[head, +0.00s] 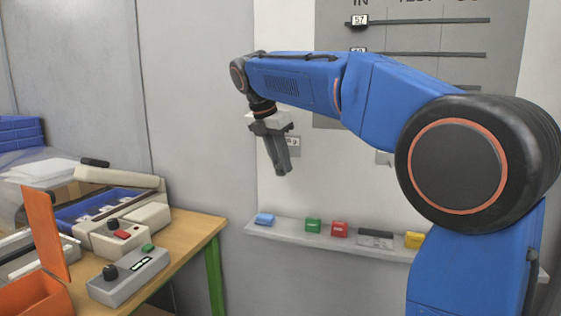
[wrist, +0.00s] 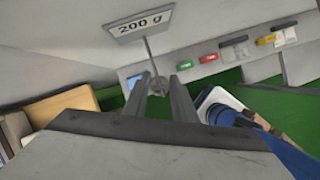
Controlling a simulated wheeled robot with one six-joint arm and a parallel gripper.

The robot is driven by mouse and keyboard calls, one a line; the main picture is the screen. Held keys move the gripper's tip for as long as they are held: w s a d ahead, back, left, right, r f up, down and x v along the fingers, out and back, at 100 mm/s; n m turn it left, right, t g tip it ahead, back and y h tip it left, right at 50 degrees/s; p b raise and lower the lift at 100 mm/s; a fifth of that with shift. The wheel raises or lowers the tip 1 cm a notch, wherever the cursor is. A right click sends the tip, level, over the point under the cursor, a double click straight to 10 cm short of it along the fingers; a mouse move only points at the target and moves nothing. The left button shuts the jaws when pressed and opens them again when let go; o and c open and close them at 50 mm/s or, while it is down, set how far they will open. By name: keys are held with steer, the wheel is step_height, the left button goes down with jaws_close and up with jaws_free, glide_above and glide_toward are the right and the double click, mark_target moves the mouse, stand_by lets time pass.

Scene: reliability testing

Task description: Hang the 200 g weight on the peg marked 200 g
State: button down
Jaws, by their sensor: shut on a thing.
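My gripper (head: 281,171) points down in front of the white wall panel. In the wrist view its two fingers (wrist: 161,78) are shut on a small grey piece (wrist: 159,89), which seems to be the 200 g weight; its shape is mostly hidden. The sign reading 200 g (wrist: 139,23) is on the wall just beyond the fingertips. A thin peg (wrist: 150,56) runs from below this sign toward the piece. I cannot tell whether they touch. In the head view the sign (head: 293,144) is partly hidden behind my gripper, and the weight cannot be made out.
A wall ledge (head: 290,236) below holds blue (head: 264,219), green (head: 313,225), red (head: 339,229), grey (head: 375,239) and yellow (head: 414,240) blocks. A wooden table (head: 205,232) with devices and an orange bin (head: 35,297) stands at left. A grey chart board (head: 420,35) hangs above.

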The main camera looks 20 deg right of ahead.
steer(key=c, duration=1.4)
jaws_free()
steer(key=shift+r, duration=0.15)
steer(key=v, duration=1.7)
steer(key=s+d+f+m+t+y, duration=0.1)
steer(key=s+d+f+m, duration=0.4)
steer(key=s+f, duration=0.25)
steer(key=s+d+f+m+y, duration=0.1)
steer(key=s+d+f+m, duration=0.3)
steer(key=s+f+m, duration=0.3)
steer(key=s+d+f+m, duration=0.1)
steer(key=s+f+m, duration=0.3)
steer(key=f, duration=0.5)
steer(key=s+f+m+t+y, duration=0.1)
steer(key=s+f+m, duration=0.2)
steer(key=s+f, duration=0.4)
steer(key=s+d+f+m, duration=0.1)
steer(key=s+f+m, duration=0.3)
steer(key=f, duration=0.9)
steer(key=shift+s+d+f+m+t+y, duration=0.1)
steer(key=shift+s+d+m+t+y, duration=0.1)
steer(key=shift+s, duration=0.35)
steer(key=shift+s+d+m+t+y, duration=0.1)
steer(key=shift+s+d+t+y, duration=0.1)
steer(key=shift+s, duration=0.35)
